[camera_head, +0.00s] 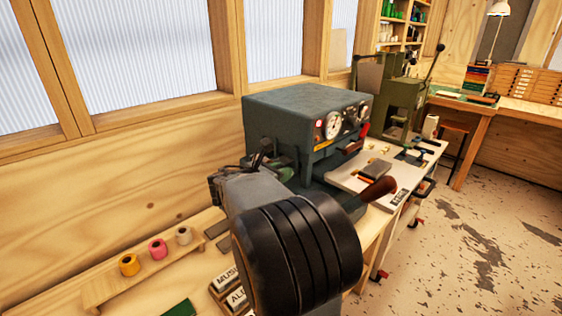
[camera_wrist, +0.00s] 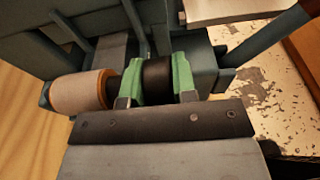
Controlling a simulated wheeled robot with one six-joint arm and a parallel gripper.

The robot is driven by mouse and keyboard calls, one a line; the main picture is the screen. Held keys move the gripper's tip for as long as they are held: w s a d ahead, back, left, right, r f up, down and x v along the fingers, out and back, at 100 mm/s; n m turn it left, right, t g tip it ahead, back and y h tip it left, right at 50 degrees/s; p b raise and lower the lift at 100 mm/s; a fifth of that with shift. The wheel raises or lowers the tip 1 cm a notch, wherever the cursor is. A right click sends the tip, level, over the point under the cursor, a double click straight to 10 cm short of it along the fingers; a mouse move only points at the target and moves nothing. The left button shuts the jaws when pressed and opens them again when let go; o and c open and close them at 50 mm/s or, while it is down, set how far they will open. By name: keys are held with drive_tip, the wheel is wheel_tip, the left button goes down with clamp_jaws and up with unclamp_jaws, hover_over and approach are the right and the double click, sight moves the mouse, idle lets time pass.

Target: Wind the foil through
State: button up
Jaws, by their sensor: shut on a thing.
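The grey-blue foil press (camera_head: 305,125) stands on the bench in the middle of the head view, with a gauge and a red light on its front. In the wrist view a pale beige foil roll (camera_wrist: 78,92) sits at the press's side, left of my gripper. My gripper (camera_wrist: 160,82) has green fingers, shut on a dark round knob (camera_wrist: 157,72) beside that roll. No foil strip is clearly visible. In the head view my arm hides most of the gripper and the knob.
A wooden rack at lower left holds a yellow roll (camera_head: 129,265), a pink roll (camera_head: 158,250) and a beige roll (camera_head: 184,236). A green press (camera_head: 400,105) stands behind. Open floor lies to the right.

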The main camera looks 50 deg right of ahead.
drive_tip(key=y+p, duration=0.2)
drive_tip(key=p, duration=0.2)
drive_tip(key=r+y+p, duration=0.1)
drive_tip(key=p, duration=0.3)
drive_tip(key=shift+d+r+y, duration=0.1)
drive_tip(key=shift+y, duration=0.3)
drive_tip(key=y+p, duration=0.1)
drive_tip(key=p, duration=0.1)
drive_tip(key=y+p, duration=0.1)
drive_tip(key=p, duration=0.2)
drive_tip(key=shift+d+f+t+y, duration=0.1)
drive_tip(key=shift+f+t+y, duration=0.1)
drive_tip(key=shift+t+y, duration=0.15)
drive_tip(key=y+p, duration=0.2)
drive_tip(key=shift+f+p, duration=0.3)
drive_tip(key=shift+f, duration=0.1)
drive_tip(key=shift+f+y, duration=0.2)
drive_tip(key=shift+y, duration=1.25)
drive_tip(key=o, duration=0.9)
drive_tip(key=b+v, duration=0.1)
drive_tip(key=v, duration=1.2)
drive_tip(key=shift+s+r, duration=0.15)
drive_tip(key=shift+r, duration=0.3)
